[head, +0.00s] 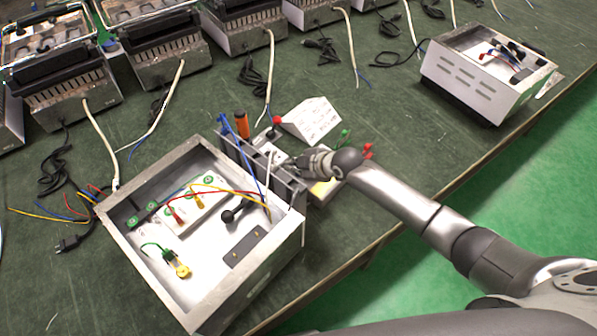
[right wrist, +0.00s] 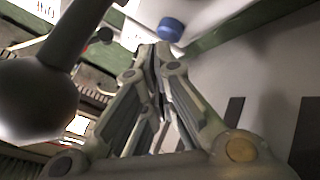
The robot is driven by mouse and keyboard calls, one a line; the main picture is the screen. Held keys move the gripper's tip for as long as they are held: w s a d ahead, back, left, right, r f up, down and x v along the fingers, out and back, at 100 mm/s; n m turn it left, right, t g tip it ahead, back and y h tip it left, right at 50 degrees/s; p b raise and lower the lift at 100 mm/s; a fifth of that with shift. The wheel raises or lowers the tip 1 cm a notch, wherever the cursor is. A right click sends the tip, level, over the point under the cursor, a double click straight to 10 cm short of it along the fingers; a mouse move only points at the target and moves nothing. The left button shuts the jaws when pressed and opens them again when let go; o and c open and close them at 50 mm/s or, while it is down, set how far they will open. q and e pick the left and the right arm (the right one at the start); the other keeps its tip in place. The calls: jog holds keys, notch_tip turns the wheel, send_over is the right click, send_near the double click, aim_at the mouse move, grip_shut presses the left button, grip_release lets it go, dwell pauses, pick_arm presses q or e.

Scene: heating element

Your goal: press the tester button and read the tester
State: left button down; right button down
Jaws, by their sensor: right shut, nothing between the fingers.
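My right gripper (head: 303,162) reaches in from the right, over the narrow grey-and-white unit at the right side of the open metal box. In the right wrist view its fingers (right wrist: 155,50) are shut together with nothing between them. A blue round cap or button (right wrist: 171,30) on a pale surface lies just beyond and slightly right of the fingertips; contact cannot be told. A small panel with partly visible digits (right wrist: 45,7) shows at the top left, too cropped to read fully. Which part is the tester is unclear. My left gripper is out of view.
The open metal box (head: 118,222) holds coloured wires and connectors. A red ball knob (head: 277,119), an orange handle (head: 242,124) and a white sloped block with print (head: 312,120) stand near the gripper. Another metal housing (head: 463,82) sits at right; several heaters line the back.

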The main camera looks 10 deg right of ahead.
aim_at(296, 174)
jog(key=shift+f+b, duration=0.35)
jog(key=shift+f, duration=0.1)
dwell(0.7)
jog(key=shift+r, duration=0.1)
jog(key=shift+r+p, duration=0.8)
jog(key=shift+p, duration=0.05)
notch_tip(296, 174, up, 5)
jog(key=p, duration=0.4)
jog(key=shift+p, duration=0.3)
dwell(0.6)
